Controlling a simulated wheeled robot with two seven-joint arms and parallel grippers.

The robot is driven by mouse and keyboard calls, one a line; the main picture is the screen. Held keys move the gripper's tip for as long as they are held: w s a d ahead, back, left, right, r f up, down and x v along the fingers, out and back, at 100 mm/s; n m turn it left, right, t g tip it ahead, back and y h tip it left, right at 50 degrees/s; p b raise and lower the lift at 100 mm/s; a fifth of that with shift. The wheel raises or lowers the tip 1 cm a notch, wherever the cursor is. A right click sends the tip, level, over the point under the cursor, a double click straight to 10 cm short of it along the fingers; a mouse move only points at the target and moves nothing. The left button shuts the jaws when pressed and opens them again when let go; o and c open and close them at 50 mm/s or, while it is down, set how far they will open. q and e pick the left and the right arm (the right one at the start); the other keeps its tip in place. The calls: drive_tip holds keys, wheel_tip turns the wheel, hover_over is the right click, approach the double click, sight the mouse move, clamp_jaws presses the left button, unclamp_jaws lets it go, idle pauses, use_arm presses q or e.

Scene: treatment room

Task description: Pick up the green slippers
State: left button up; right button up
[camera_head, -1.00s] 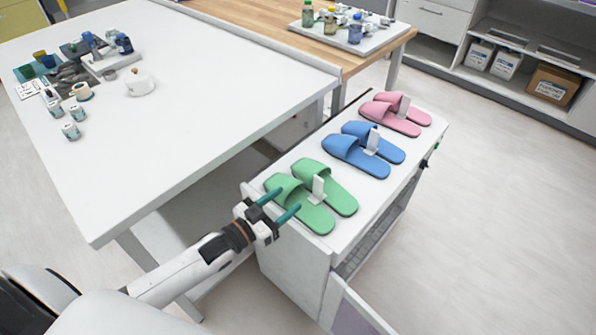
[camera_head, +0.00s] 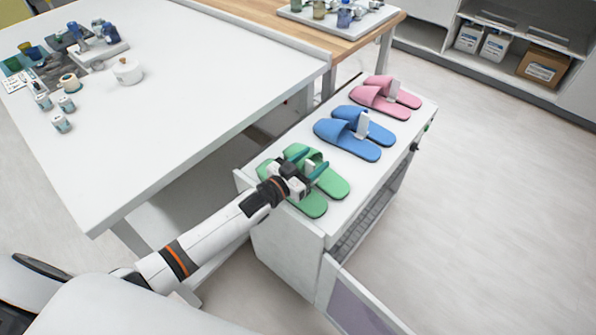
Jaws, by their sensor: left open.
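The green slippers (camera_head: 333,184) lie side by side on top of the white cabinet, at its near end. A small white upright piece (camera_head: 310,167) stands between them. The gripper body hides the middle of the nearer slipper. My right gripper is not in view.
Blue slippers (camera_head: 344,139) and pink slippers (camera_head: 381,101) lie farther back on the white cabinet (camera_head: 384,171). A large white table (camera_head: 190,95) stands close on the left. A cabinet door (camera_head: 362,300) hangs open at the front. Floor at the right is clear.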

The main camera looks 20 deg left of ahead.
use_arm(q)
drive_tip(key=shift+s, duration=0.1)
drive_tip(key=shift+c, duration=0.4)
clamp_jaws()
